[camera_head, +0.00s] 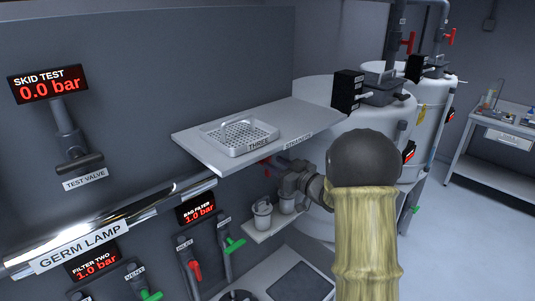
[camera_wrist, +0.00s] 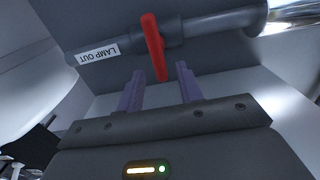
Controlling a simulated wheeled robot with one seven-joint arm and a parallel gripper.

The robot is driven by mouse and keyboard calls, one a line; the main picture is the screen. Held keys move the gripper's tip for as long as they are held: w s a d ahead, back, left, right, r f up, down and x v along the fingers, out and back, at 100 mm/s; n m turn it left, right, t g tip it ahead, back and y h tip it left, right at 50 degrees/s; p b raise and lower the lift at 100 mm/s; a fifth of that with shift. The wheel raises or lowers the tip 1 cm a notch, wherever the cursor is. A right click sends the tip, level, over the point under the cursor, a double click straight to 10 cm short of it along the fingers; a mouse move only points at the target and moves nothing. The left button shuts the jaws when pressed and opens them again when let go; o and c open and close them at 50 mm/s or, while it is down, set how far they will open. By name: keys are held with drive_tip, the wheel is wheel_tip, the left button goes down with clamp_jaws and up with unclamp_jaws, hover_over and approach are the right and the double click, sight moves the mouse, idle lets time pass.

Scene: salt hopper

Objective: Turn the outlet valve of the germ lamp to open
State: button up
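The germ lamp (camera_head: 150,222) is a shiny horizontal tube with a name label, at the lower left in the head view; a shiny tube end (camera_wrist: 292,14) shows at the wrist view's upper right. The outlet valve's red handle (camera_wrist: 153,45) stands crosswise to its grey pipe, beside a LAMP OUT label (camera_wrist: 97,53). My gripper (camera_wrist: 160,68) is open and empty, its two purple fingers apart. The handle's lower end appears between the fingertips; I cannot tell whether they touch it. In the head view my gripper is largely hidden by my wrist, with a bit of red (camera_head: 266,168) beside it.
A shelf (camera_head: 200,148) with a strainer basket (camera_head: 238,135) juts out just above my wrist. White tanks (camera_head: 425,105) stand behind my arm.

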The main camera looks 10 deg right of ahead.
sight(270, 161)
drive_tip(key=p+x, duration=0.1)
drive_tip(key=x, duration=0.3)
drive_tip(key=shift+w+a, duration=0.1)
clamp_jaws()
